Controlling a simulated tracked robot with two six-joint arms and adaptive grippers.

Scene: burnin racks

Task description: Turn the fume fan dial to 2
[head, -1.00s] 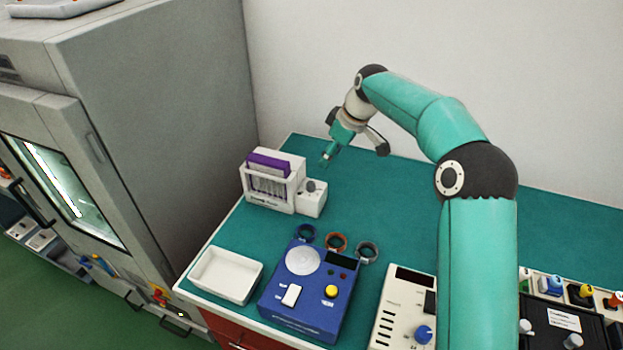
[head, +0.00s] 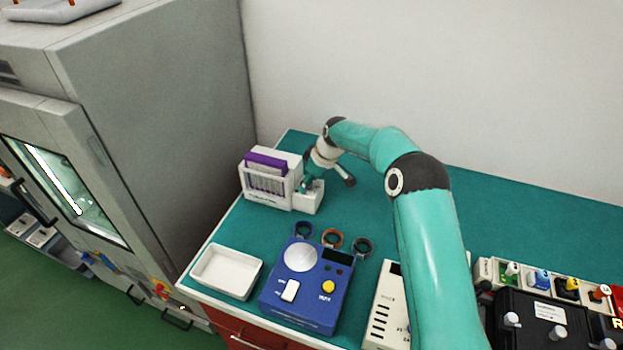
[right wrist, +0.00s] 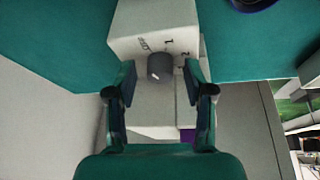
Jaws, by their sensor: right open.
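The fume fan dial (right wrist: 160,67) is a small dark grey knob on the white control box (head: 309,204) of the fume unit. In the right wrist view, printed marks lie around it, including a 1 and a 2; its small light mark is too small to read surely. My right gripper (right wrist: 159,77) is open, its fingers on either side of the dial with a visible gap at each side. In the head view the right gripper (head: 308,186) is at the control box and covers the dial. My left gripper is not in view.
The fume unit's white body (head: 262,197) with a purple piece stands left of the box. A white tray (head: 227,272), a blue instrument (head: 306,288) and several coloured rings stand nearer. A grey cabinet (head: 160,110) is at left. The green bench behind is clear.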

